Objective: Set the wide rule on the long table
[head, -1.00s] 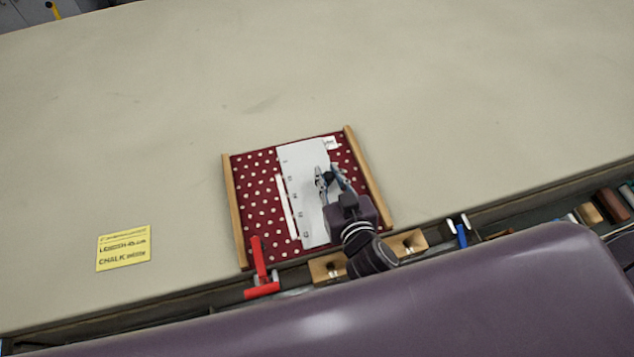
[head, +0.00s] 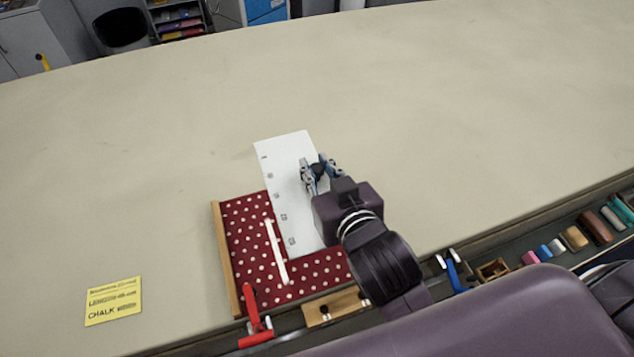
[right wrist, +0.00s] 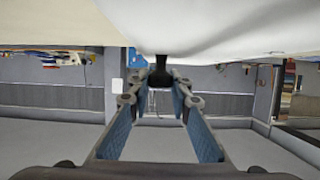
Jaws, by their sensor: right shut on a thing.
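The wide rule (head: 282,180) is a white flat plate with printed marks along its left side. My right gripper (head: 317,168) is shut on the rule's dark knob, which also shows between the fingers in the right wrist view (right wrist: 159,74). There the rule's pale underside or face (right wrist: 190,28) fills the top. The rule appears raised, overlapping the far part of a red polka-dot cloth (head: 240,245) and reaching past it over the long table (head: 450,130). Its exact height is unclear. My left gripper is out of view.
A wooden strip (head: 226,262) edges the cloth on the left, and a thin white strip (head: 276,252) lies on it. A red clamp (head: 256,318) and blue clamp (head: 454,270) sit at the near edge. A yellow card (head: 113,301) lies left. The far table is clear.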

